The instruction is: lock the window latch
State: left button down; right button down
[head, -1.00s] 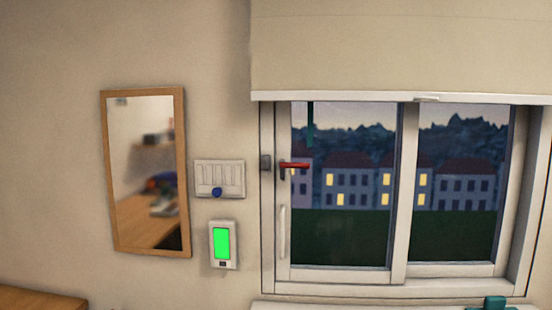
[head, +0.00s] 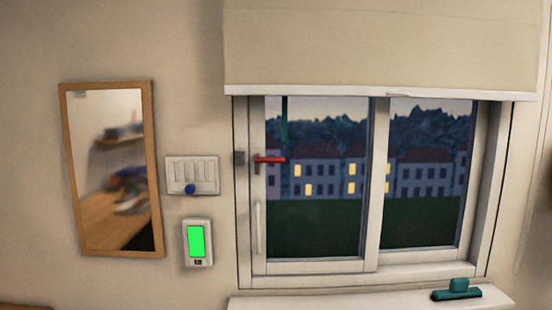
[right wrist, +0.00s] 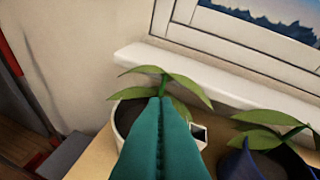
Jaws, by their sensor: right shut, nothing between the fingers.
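The window latch (head: 269,159) has a red handle that lies level and points right from the left stile of the window sash (head: 258,200). A small grey block (head: 239,158) sits on the frame just left of it. My right gripper (right wrist: 162,102) shows in the right wrist view as two teal fingers pressed together, shut and empty. They are in front of a potted plant (right wrist: 165,83) below the window sill, away from the latch. My left gripper is in neither view.
A white sill (head: 340,302) runs under the window, with a teal object (head: 457,290) on its right part. A blind (head: 380,45) covers the window top. Left are a switch panel (head: 205,173), a green-screened device (head: 196,241) and a mirror (head: 110,170). Another plant (right wrist: 270,132) stands lower right.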

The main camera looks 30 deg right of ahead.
jog(key=w+d+r+m+t+h, duration=0.1)
jog(key=w+d+r+t+h, duration=0.1)
jog(key=r, duration=1.1)
jog(key=w+d+r+m+t+h, duration=0.2)
jog(key=w+r+t+h, duration=0.1)
jog(key=r, duration=1)
jog(key=w+d+r+m+t+h, duration=0.2)
jog(key=d+r+t, duration=0.1)
jog(key=r, duration=1.1)
jog(key=shift+w+h+p, duration=0.2)
jog(key=shift+h+p, duration=0.15)
jog(key=shift+h, duration=0.05)
notch_tip(320, 180, up, 6)
jog(key=p, duration=0.5)
send_over(277, 159)
jog(key=s+a, duration=0.1)
jog(key=s, duration=0.1)
jog(key=f, duration=0.2)
jog(key=f+p, duration=0.1)
jog(key=f, duration=0.2)
jog(key=shift+w, duration=0.2)
